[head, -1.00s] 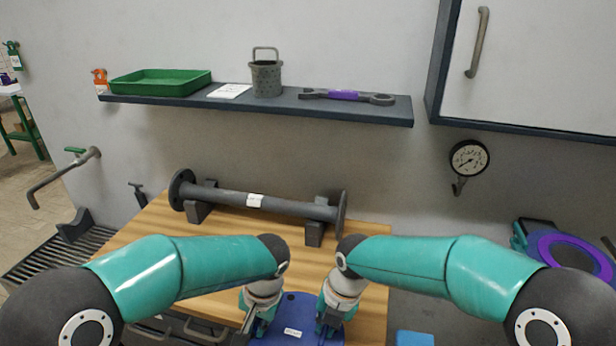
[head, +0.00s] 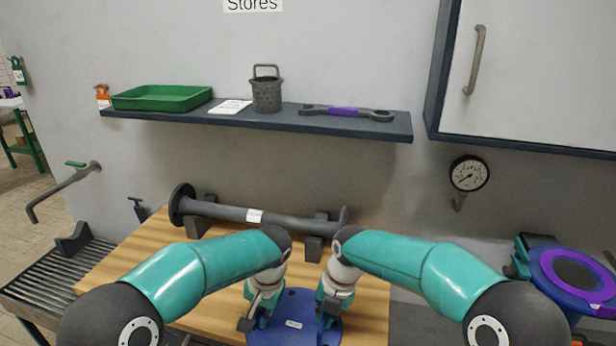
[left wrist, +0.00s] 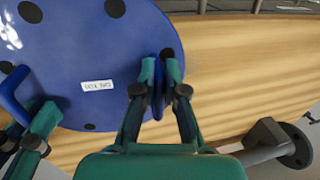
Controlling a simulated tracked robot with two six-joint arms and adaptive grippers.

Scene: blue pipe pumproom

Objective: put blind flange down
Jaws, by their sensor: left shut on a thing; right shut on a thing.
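The blind flange (head: 293,322) is a blue disc with dark bolt holes and a white label, in front of me at the bench's near part. It also shows in the left wrist view (left wrist: 75,55), over the wooden bench top (left wrist: 245,75). My left gripper (head: 251,318) is shut on a blue handle at the flange's left side, seen closely in the left wrist view (left wrist: 160,80). My right gripper (head: 328,312) is shut on the opposite handle (left wrist: 12,95). The flange looks about level. I cannot tell whether it touches the wood.
A grey flanged pipe (head: 260,216) lies on supports at the bench's back. A shelf (head: 225,118) above holds a green tray (head: 162,98), a basket (head: 266,95) and a spanner (head: 347,112). A blue valve-like part with a purple ring (head: 570,272) stands at right. Bare wood lies left of the flange.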

